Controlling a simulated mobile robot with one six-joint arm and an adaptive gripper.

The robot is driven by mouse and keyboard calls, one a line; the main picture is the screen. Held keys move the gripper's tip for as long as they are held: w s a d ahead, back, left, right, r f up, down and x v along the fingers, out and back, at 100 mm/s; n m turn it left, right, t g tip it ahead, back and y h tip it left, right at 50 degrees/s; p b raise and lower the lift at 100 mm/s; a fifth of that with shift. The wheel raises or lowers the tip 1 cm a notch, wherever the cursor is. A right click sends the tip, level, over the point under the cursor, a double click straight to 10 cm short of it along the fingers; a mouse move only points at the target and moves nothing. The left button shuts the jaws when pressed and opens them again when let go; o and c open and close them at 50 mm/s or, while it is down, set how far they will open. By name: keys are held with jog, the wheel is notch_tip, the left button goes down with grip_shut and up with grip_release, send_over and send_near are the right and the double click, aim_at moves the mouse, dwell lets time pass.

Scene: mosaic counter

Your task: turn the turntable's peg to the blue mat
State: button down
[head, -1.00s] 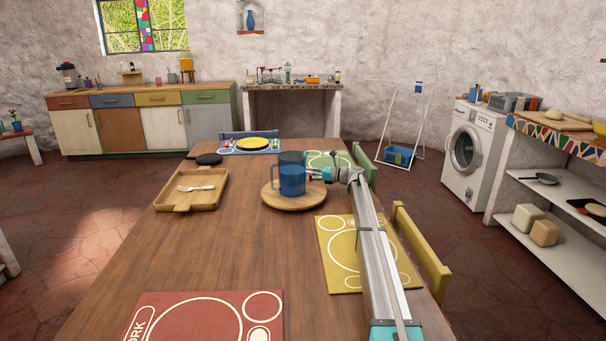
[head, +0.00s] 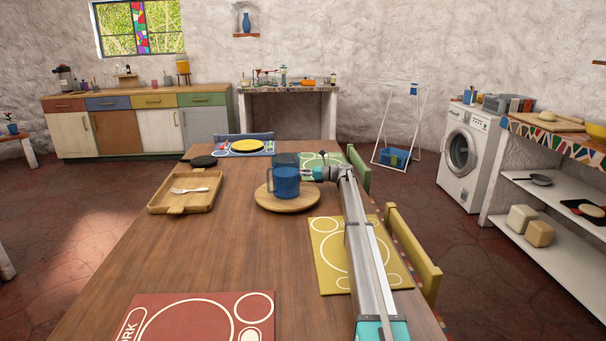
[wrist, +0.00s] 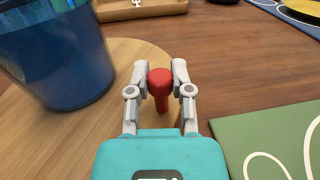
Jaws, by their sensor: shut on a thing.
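In the wrist view the turntable (wrist: 130,58) carries the blue vessel (wrist: 62,60) at upper left. The red peg (wrist: 160,84) stands at the turntable's edge between my gripper's fingers (wrist: 160,76), which are shut on it. In the head view my gripper (head: 308,174) is at the right side of the turntable and hides the peg. The blue mat (head: 240,149) lies at the far end of the table, with a yellow plate on it.
A green mat (head: 322,160) lies just beyond my gripper and shows at right in the wrist view (wrist: 265,140). A yellow mat (head: 328,262) lies near my arm, a red mat (head: 180,312) at the front. A wooden tray (head: 185,193) with a fork stands left of the turntable.

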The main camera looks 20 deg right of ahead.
jog(key=shift+s, duration=0.15)
jog(key=c, duration=0.5)
grip_release()
jog(key=shift+a, duration=0.1)
jog(key=v, duration=1.2)
